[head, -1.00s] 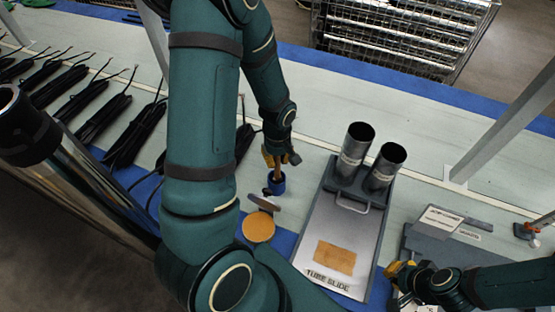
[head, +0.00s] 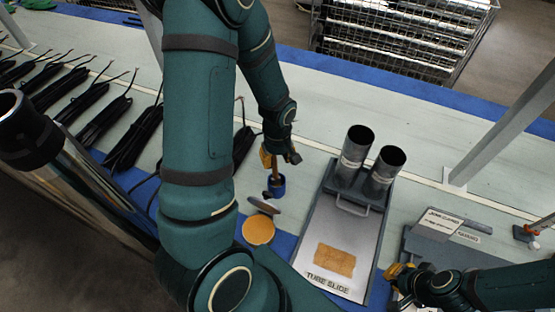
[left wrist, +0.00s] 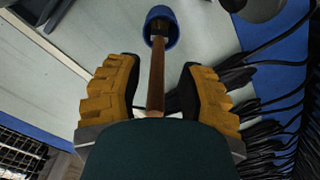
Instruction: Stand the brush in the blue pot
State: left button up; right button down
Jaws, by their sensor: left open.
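The blue pot (head: 277,187) stands on the bench left of the tube slide; it also shows at the top of the left wrist view (left wrist: 161,24). The brush (head: 275,171) is in the pot with its brown handle (left wrist: 156,75) sticking up and its lower end inside, partly hidden by the rim. My left gripper (head: 279,157) is open above the pot, its yellow fingers (left wrist: 156,92) apart on either side of the handle, with gaps showing. My right gripper (head: 394,273) is by the slide's lower right corner; its fingertips are too small to read.
A grey disc (head: 264,206) and an orange disc (head: 258,230) lie in front of the pot. The tube slide tray (head: 318,243) holds two upright metal tubes (head: 356,145) at its far end. Black cable bundles (head: 133,135) lie at left. Grey boxes (head: 440,245) are at right.

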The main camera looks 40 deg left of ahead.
pick_arm(q)
notch_tip(320, 180, up, 10)
jog(key=p, duration=0.2)
jog(key=shift+r+p, duration=0.2)
jog(key=shift+p, duration=0.15)
jog(key=s+d+f+m+h, duration=0.2)
jog(key=d+f+m, duration=0.3)
jog(key=d+f, duration=0.3)
jog(key=s+d+f+m+t+h, duration=0.1)
jog(key=d+f+m, duration=0.4)
jog(key=d, duration=1)
notch_tip(320, 180, down, 3)
jog(key=shift+s+f+m+h, duration=0.1)
jog(key=shift+s+m+h, duration=0.35)
jog(key=shift+s, duration=0.45)
